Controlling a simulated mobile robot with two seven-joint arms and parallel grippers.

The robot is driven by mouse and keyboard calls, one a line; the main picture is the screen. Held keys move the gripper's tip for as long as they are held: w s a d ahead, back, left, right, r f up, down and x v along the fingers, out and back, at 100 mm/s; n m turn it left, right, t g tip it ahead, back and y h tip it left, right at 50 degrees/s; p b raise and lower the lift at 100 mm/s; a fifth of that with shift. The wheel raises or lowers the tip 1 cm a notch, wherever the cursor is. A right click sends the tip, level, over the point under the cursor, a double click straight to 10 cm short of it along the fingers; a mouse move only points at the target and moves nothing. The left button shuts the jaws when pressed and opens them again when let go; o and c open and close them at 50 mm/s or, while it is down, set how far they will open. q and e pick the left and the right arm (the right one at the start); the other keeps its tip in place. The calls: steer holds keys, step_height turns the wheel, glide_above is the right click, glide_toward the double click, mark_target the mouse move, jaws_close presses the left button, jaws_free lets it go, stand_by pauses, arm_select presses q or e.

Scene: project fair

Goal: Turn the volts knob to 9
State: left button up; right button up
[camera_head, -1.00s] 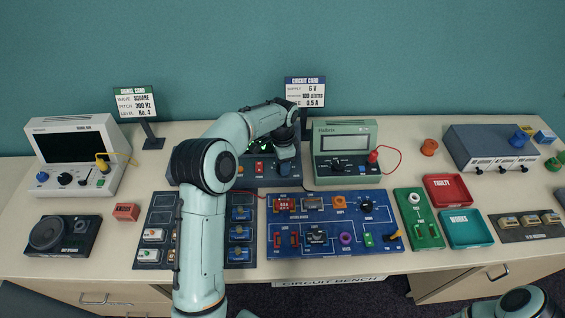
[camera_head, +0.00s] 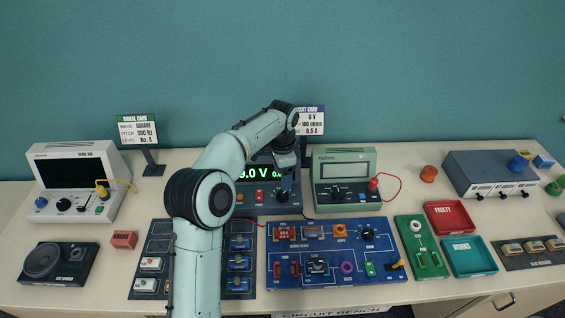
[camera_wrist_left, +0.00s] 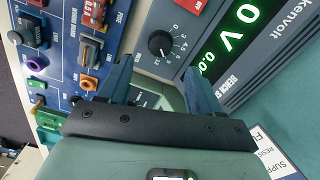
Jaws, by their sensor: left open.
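The bench supply (camera_head: 262,208) stands at the back centre, partly behind my left arm. Its green display (camera_head: 262,173) reads 9.0 V in the head view. The volts knob (camera_wrist_left: 161,43) is round and black in the wrist view, with a printed scale from 0 to 12. Its white mark points near the 9. In the head view the knob (camera_head: 282,197) is just below my left gripper (camera_head: 288,183). My left gripper (camera_wrist_left: 160,85) is open and empty, its two blue fingers apart. The knob shows beyond the fingertips, not between them. My right gripper is out of view.
A green meter (camera_head: 344,180) stands close on the right of the supply. The blue circuit board (camera_head: 330,288) lies in front. The circuit card (camera_head: 311,122) stands behind the gripper. A white signal box (camera_head: 75,180) is at far left.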

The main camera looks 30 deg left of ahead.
arm_select(q)
step_height(320, 180, up, 5)
steer(key=shift+r, duration=0.2)
steer(key=shift+f, duration=0.1)
stand_by(0.4)
